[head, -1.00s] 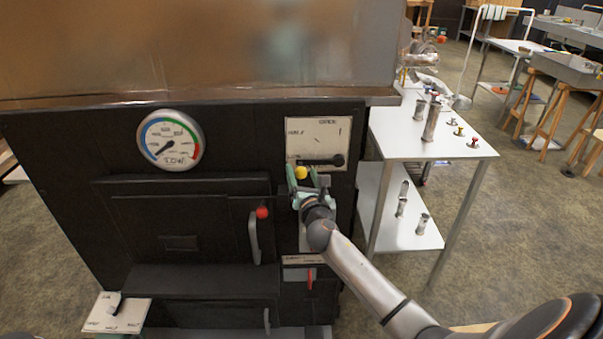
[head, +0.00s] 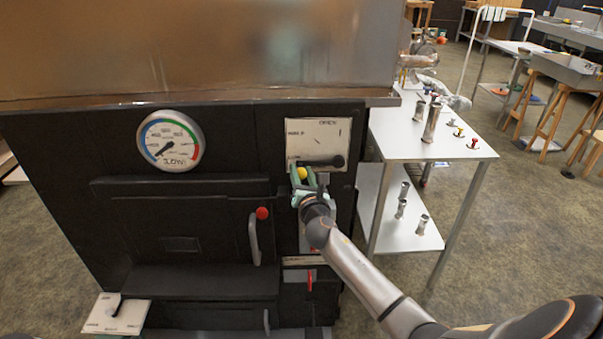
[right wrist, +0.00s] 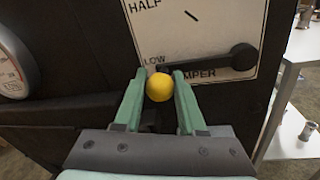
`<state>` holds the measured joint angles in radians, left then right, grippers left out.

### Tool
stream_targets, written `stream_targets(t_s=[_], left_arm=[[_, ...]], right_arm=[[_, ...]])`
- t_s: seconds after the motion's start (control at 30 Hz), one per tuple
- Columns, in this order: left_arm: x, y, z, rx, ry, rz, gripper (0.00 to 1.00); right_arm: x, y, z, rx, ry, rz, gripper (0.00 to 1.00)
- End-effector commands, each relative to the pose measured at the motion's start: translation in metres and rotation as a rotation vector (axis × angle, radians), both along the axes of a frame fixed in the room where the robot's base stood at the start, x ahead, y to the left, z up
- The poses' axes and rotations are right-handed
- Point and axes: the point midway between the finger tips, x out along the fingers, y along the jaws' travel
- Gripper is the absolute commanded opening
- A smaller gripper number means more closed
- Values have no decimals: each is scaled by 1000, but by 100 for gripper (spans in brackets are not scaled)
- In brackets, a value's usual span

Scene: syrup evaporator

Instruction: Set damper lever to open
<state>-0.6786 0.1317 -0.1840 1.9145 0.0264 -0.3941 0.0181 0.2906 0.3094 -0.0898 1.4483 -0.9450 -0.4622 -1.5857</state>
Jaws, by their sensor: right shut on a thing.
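The damper plate (head: 315,138) is a white panel at the upper right of the dark evaporator front. In the right wrist view the plate (right wrist: 205,28) reads HALF, LOW and part of DAMPER. The black damper lever (right wrist: 207,62) runs left from its round pivot, nearly level, pointing near LOW. A yellow ball knob (right wrist: 159,87) is at its left end; it also shows in the head view (head: 303,173). My right gripper (head: 308,177) is shut on the knob, one green finger on each side. My left gripper is not in view.
A red knob (head: 262,213) and a door handle (head: 254,240) are left of my right gripper. A round gauge (head: 170,140) is at the upper left. A red lever (head: 309,281) is below. A white table (head: 455,146) with metal cylinders stands close on the right.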

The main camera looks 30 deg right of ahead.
Motion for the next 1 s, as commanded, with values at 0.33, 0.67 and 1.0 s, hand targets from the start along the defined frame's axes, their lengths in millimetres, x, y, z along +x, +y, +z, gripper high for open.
stream_targets(t_s=[0.33, 0.67, 1.0], left_arm=[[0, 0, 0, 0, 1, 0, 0], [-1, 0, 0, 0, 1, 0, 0], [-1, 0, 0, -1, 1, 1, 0]], right_arm=[[0, 0, 0, 0, 1, 0, 0], [0, 0, -1, 0, 1, 0, 0], [0, 0, -1, 0, 1, -1, 0]])
